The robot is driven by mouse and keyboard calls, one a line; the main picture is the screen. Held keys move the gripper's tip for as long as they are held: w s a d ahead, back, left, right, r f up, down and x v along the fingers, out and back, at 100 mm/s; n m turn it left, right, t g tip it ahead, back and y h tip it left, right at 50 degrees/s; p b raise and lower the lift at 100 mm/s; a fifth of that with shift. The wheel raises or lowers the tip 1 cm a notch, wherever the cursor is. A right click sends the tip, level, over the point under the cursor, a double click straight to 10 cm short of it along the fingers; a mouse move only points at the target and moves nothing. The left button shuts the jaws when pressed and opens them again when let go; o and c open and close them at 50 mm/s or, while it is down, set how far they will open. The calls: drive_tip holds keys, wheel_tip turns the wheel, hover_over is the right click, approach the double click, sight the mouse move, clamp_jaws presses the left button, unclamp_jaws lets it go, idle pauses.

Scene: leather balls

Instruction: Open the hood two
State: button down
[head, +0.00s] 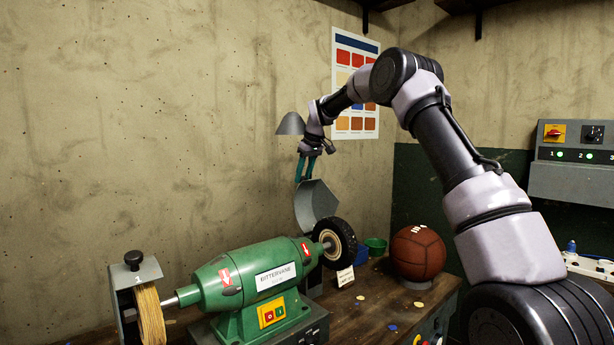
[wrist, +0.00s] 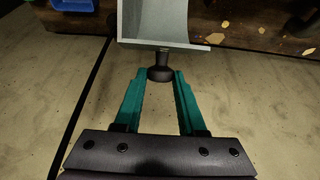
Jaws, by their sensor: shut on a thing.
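The grey hood two (head: 316,203) is swung up behind and above the black wheel (head: 338,243) at the right end of the green grinder (head: 240,282), leaving the wheel exposed. In the wrist view the hood (wrist: 160,22) shows its hollow side, with a dark knob (wrist: 160,73) on its near edge. My gripper (head: 304,172) is at the hood's upper edge. In the wrist view its teal fingers (wrist: 159,80) are on either side of the knob and shut on it. The fingers partly hide the knob in the head view.
Hood one (head: 126,300), with a black knob, covers the tan wheel (head: 149,315) at left. The wall is close behind my gripper.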

drive_tip(key=shift+w+a+r, duration=0.1)
drive_tip(key=shift+w, duration=0.05)
drive_tip(key=c, duration=0.5)
unclamp_jaws()
drive_tip(key=v, duration=1)
drive_tip(key=shift+s+r, duration=0.2)
drive_tip(key=shift+r, duration=0.1)
